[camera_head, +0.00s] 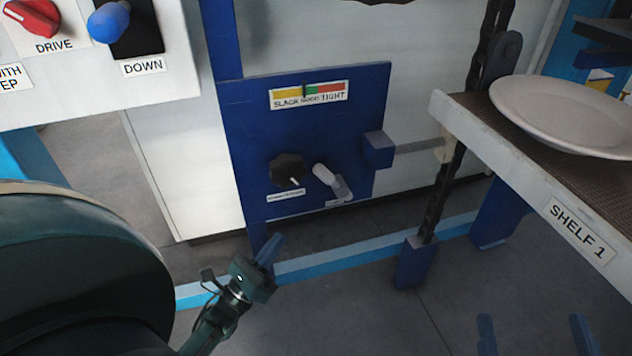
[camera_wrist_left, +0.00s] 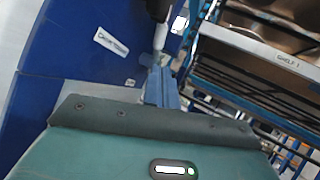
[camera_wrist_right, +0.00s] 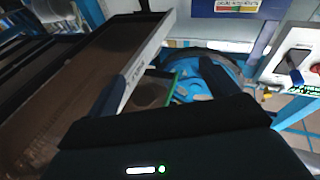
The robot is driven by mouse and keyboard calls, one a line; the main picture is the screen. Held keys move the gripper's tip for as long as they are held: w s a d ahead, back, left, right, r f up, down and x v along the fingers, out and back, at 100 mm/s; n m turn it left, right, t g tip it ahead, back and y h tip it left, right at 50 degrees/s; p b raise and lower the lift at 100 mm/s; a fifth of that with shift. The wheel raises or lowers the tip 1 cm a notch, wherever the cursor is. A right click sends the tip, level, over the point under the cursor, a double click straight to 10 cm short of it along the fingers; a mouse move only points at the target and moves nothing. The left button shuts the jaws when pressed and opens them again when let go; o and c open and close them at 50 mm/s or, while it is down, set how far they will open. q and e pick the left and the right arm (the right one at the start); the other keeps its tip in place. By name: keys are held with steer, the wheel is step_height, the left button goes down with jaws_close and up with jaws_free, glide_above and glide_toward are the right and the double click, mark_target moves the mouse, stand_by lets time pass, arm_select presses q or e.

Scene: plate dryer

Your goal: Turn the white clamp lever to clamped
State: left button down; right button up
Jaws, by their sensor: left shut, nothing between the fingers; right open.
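The white clamp lever (camera_head: 325,176) is on the lower part of the blue panel (camera_head: 250,130), with its white grip pointing up and left from its grey pivot. It also shows in the left wrist view (camera_wrist_left: 160,36), just beyond my left fingertips. My left gripper (camera_head: 270,248) is shut and empty, below and left of the lever in the head view; I see no clear contact. Its blue fingers fill the middle of the left wrist view (camera_wrist_left: 160,86). My right gripper (camera_head: 533,333) is open and empty at the lower right, far from the lever. The lever's small label is unreadable.
A black knob (camera_head: 287,170) sits just left of the lever. A gauge (camera_head: 308,95) marked slack, good and tight is above. Shelf 1 (camera_head: 560,198) with a white plate (camera_head: 565,112) juts out at right. A chain (camera_head: 440,190) hangs between panel and shelf.

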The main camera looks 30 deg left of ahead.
arm_select(q)
steer(key=b, duration=0.1)
glide_toward(332, 180)
steer(key=w+a+r, duration=0.1)
steer(key=w+r, duration=0.2)
steer(key=shift+w+a+r+b, duration=0.15)
steer(key=shift+w+r+b, duration=0.15)
steer(key=shift+w+r, duration=0.3)
arm_select(e)
steer(key=shift+w+r+n+t+y, duration=0.3)
steer(key=shift+w+r+n+y, duration=0.1)
steer(key=shift+r+y, duration=0.2)
